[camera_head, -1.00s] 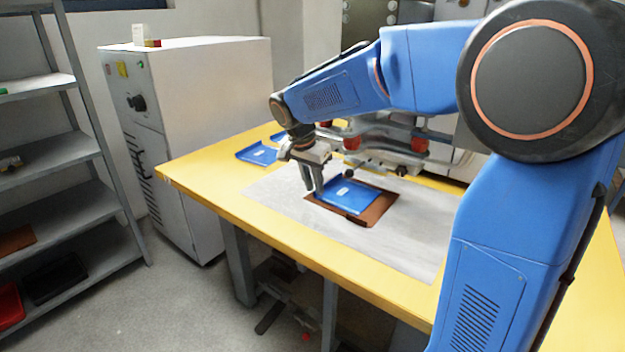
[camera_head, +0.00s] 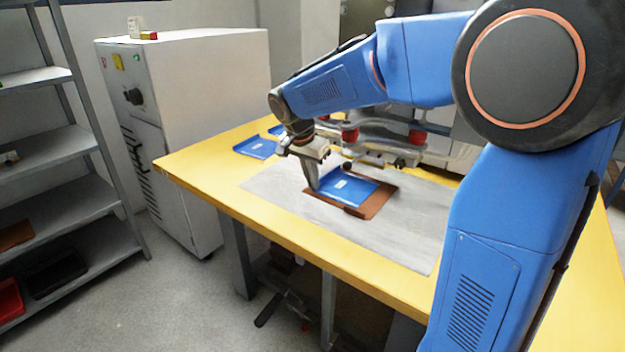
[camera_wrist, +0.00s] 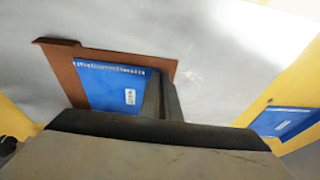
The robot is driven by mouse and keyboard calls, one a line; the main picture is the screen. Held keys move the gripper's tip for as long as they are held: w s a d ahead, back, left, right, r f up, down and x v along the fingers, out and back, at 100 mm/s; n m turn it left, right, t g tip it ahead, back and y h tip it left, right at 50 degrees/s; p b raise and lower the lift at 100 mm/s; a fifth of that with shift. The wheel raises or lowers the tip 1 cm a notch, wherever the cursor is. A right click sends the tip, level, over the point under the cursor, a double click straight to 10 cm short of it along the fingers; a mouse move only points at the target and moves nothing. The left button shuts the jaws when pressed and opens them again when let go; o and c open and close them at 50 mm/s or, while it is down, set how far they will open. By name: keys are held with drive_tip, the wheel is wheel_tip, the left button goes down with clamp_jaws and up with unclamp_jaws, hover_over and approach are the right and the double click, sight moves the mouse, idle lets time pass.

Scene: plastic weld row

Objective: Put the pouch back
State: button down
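The blue pouch (camera_head: 345,187), flat with a small white label, lies on a brown board (camera_head: 378,204) on the grey mat. My gripper (camera_head: 314,187) points down at the pouch's left edge in the head view. In the wrist view the pouch (camera_wrist: 112,88) lies left of the fingers (camera_wrist: 162,85), which are close together with its edge at them, so the gripper looks shut on that edge. The exact contact is hidden by the fingers. The pouch still lies on or very close to the board.
Other blue pouches (camera_head: 256,147) lie at the yellow table's (camera_head: 200,162) back left; one also shows in the wrist view (camera_wrist: 282,121). A machine with red knobs (camera_head: 418,137) stands behind the board. A white cabinet (camera_head: 205,90) and grey shelves (camera_head: 62,145) are left. The grey mat (camera_head: 275,190) has free room.

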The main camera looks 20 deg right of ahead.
drive_tip(key=shift+r, duration=0.6)
idle(0.3)
